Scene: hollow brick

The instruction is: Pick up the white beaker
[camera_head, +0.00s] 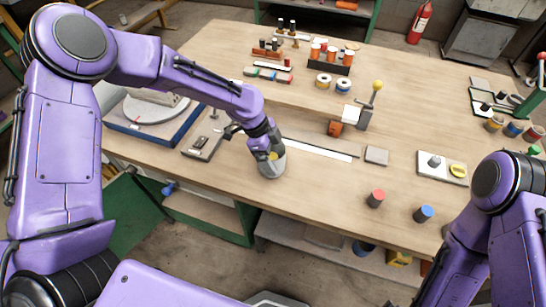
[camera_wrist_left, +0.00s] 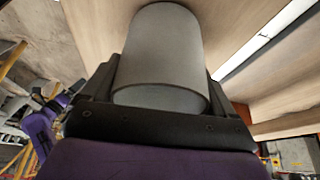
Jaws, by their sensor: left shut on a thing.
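The white beaker (camera_head: 271,163) looks pale grey and stands near the front edge of the wooden table (camera_head: 310,185) in the head view. My left gripper (camera_head: 266,150) reaches it from above and behind, and partly hides it. In the left wrist view the beaker (camera_wrist_left: 164,55) fills the space between the two dark fingers of my left gripper (camera_wrist_left: 160,92), which are shut on its sides. I cannot tell whether its base touches the table. My right arm shows at the lower right of the head view, but its gripper is out of the picture.
A grey device (camera_head: 203,140) lies left of the beaker. A white strip (camera_head: 318,149) lies to its right, with a small grey block (camera_head: 377,155) beyond. A red-topped cylinder (camera_head: 376,198) and a blue-topped one (camera_head: 423,214) stand toward the front right. Table between is clear.

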